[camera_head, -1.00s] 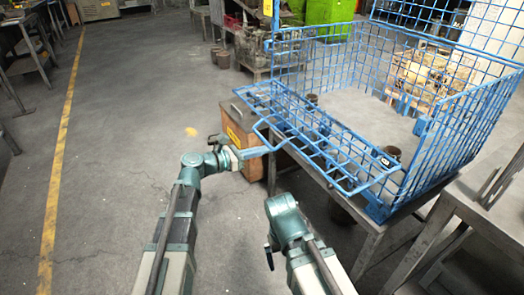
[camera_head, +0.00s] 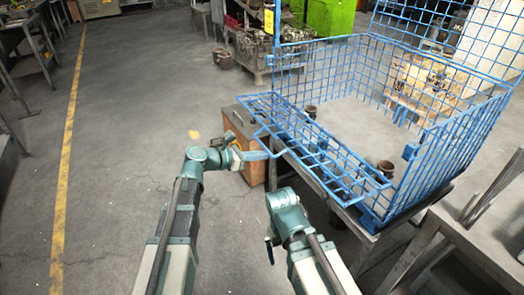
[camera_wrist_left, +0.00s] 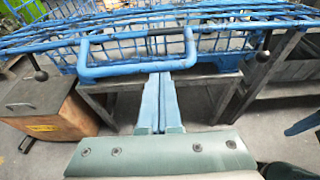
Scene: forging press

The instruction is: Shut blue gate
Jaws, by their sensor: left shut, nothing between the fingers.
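The blue gate (camera_head: 318,158) is the wire-mesh front flap of the blue cage (camera_head: 440,150). It hangs tilted outward from the cage's open front. Its loop handle (camera_head: 260,139) juts toward my left gripper (camera_head: 268,155). In the left wrist view, the handle (camera_wrist_left: 135,70) lies just ahead of the shut, empty fingers of my left gripper (camera_wrist_left: 158,80). The fingertips are close to the handle's lower bar; I cannot tell whether they touch. My right arm shows at the lower middle of the head view, but its gripper is not visible.
The cage stands on a metal table (camera_head: 350,222) and holds small brown pots (camera_head: 385,169). A wooden cabinet (camera_head: 246,150) stands just behind my left gripper. Another metal table (camera_head: 480,230) is at the right. Open floor lies at the left, by a yellow line (camera_head: 62,190).

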